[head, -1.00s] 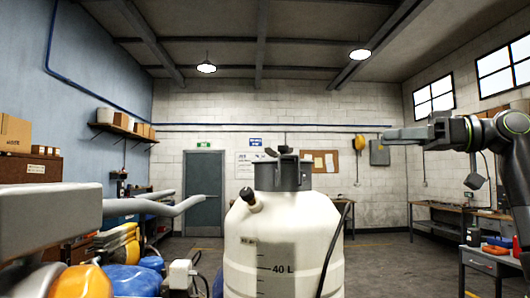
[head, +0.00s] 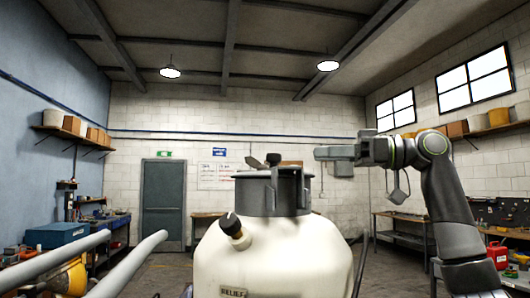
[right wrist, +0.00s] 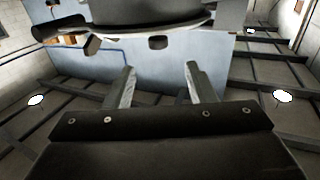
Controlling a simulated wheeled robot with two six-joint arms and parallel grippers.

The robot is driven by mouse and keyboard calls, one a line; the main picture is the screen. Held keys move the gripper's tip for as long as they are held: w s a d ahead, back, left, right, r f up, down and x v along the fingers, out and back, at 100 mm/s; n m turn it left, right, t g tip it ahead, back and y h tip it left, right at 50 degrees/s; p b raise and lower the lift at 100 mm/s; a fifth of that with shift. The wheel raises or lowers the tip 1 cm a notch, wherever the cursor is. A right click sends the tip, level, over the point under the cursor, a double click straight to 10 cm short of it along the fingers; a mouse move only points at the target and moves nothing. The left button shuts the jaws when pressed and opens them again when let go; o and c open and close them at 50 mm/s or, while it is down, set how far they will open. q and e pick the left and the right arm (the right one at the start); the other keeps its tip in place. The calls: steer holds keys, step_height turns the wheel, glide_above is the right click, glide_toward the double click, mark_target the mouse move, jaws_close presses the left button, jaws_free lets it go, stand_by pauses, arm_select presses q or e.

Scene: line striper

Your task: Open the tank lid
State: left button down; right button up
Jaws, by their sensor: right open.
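The white tank (head: 273,258) stands in the lower middle of the head view. Its grey lid (head: 272,194) sits on the tank's neck, with lugs around its rim and a dark lever on top. The lid looks closed. My right gripper (head: 322,153) points left, level with or a little above the lid and to its right, apart from it in the picture. In the right wrist view its two fingers (right wrist: 162,80) are spread with nothing between them. The underside of the lid's rim (right wrist: 150,27) shows beyond them at the top. My left gripper is out of view.
A black-capped relief fitting (head: 233,227) sticks up from the tank's left shoulder. Two grey handlebars (head: 85,257) cross the lower left. A black hose (head: 360,264) runs down at the tank's right. Workbenches line the walls, and the air above the lid is clear.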

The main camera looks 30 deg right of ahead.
mark_target(269, 155)
steer(key=p+x, duration=0.3)
steer(key=x, duration=0.9)
steer(key=shift+d, duration=0.1)
steer(key=shift+w+a+f+p, duration=0.1)
steer(key=shift+w+a+p, duration=0.2)
steer(key=shift+w+a, duration=0.1)
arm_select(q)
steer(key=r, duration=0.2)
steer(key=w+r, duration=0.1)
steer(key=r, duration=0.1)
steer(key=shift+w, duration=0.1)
arm_select(e)
steer(key=shift+c, duration=0.9)
jaws_close()
